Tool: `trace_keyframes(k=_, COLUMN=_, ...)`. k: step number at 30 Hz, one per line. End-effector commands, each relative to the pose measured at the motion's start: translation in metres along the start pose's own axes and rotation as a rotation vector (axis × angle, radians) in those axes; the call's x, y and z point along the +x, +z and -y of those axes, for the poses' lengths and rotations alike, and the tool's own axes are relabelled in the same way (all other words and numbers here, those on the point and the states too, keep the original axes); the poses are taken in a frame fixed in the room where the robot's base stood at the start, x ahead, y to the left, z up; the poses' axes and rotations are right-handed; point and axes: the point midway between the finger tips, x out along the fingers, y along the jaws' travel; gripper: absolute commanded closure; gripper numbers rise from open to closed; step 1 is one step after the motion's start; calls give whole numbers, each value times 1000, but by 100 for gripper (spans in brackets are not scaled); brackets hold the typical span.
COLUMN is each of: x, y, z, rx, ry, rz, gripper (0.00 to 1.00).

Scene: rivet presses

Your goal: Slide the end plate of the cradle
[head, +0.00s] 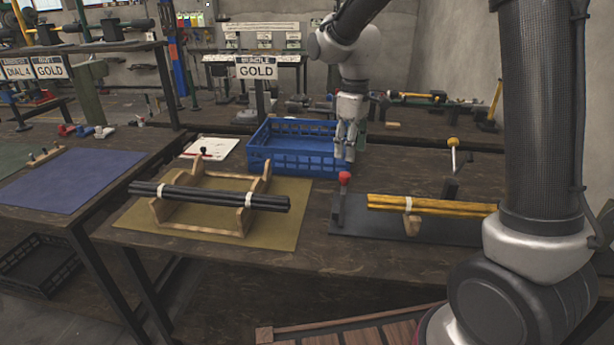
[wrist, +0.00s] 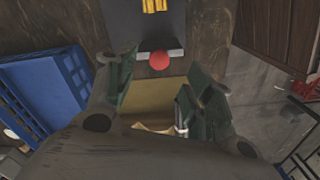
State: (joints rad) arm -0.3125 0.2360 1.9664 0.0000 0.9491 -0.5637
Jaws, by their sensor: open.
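The cradle with yellow rods (head: 430,205) has a dark grey base (head: 370,230). An upright end plate (head: 337,210) with a red knob (head: 345,178) stands at its left end. In the wrist view the red knob (wrist: 160,61) shows in front of the end plate (wrist: 150,48), with the yellow rods (wrist: 154,6) beyond. A light band wraps the rods, and a small wooden support stands below them. My gripper (head: 346,157) points down, open and empty, above and behind the red knob, apart from it. In the wrist view my gripper's fingers (wrist: 162,85) spread either side of the knob.
A wooden cradle (head: 230,222) with black rods (head: 215,195) stands on an olive mat (head: 285,235) to the left. A blue crate (head: 295,165) is behind, close to my gripper. A post with a yellow knob (head: 453,142) rises behind the yellow rods. A GOLD sign (head: 257,68) stands farther back.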

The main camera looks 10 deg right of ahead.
Motion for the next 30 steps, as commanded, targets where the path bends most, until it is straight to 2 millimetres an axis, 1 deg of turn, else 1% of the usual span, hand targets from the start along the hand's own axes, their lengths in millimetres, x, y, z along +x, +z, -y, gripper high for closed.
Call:
trace_keyframes(k=2, x=-3, y=-3, z=-2, rx=-45, ry=6, rz=-8, gripper=48)
trace_keyframes(k=8, x=0, y=-3, z=-2, rx=-115, ry=6, rz=-8, gripper=48)
trace_keyframes(k=11, x=11, y=-2, z=-2, rx=-121, ry=4, rz=-5, gripper=48)
trace_keyframes(k=18, x=51, y=-2, z=-2, rx=-120, ry=4, rz=-5, gripper=48)
trace_keyframes(k=21, x=64, y=-3, z=-2, rx=-119, ry=4, rz=-6, gripper=48)
trace_keyframes(k=25, x=74, y=-3, z=-2, rx=-119, ry=5, rz=-7, gripper=48)
trace_keyframes(k=30, x=76, y=-3, z=-2, rx=-119, ry=6, rz=-8, gripper=48)
